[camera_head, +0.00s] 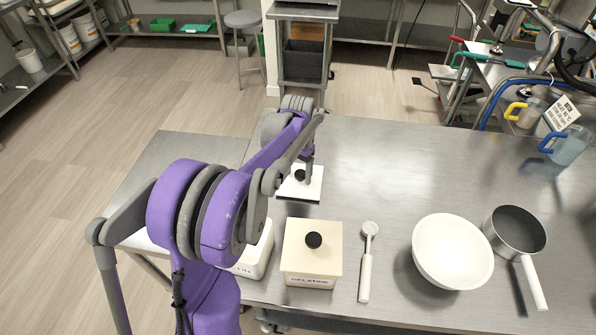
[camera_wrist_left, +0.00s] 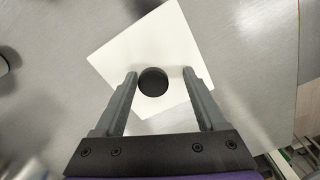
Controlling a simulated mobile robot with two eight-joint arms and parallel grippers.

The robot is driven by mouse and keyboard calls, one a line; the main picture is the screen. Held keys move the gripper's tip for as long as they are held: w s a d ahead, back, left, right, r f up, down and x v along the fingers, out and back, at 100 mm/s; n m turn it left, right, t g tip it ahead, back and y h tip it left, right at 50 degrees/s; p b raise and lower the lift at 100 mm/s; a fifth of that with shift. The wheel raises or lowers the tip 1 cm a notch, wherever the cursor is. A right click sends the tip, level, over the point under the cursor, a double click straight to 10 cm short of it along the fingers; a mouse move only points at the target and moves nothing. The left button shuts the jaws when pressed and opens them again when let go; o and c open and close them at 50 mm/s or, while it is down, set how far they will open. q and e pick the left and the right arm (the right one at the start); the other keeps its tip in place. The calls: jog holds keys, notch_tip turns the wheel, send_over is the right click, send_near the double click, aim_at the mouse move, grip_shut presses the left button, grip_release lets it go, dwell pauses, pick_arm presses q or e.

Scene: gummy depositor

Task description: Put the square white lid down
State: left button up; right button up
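The square white lid (camera_head: 312,189) with a round black knob lies flat on the steel table, as far as I can tell, behind the box labelled gelatine. The lid (camera_wrist_left: 185,40) also shows in the left wrist view, with its black knob (camera_wrist_left: 153,81) between my fingers. My left gripper (camera_wrist_left: 160,76) is open, one finger on each side of the knob. The knob is nearer the left finger in that view, with a clear gap to the right one. In the head view my left arm partly covers the gripper and lid. My right gripper is not in view.
The lidded gelatine box (camera_head: 296,262), an open white box (camera_head: 262,254) partly behind my arm, a white scoop (camera_head: 367,265), a white bowl (camera_head: 440,275) and a saucepan (camera_head: 517,232) stand along the front. The table (camera_head: 400,165) is clear right of the lid.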

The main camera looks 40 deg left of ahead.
aim_at(298, 172)
pick_arm(q)
notch_tip(298, 172, up, 12)
jog(key=p, duration=0.1)
jog(key=shift+r, duration=0.15)
dwell(0.4)
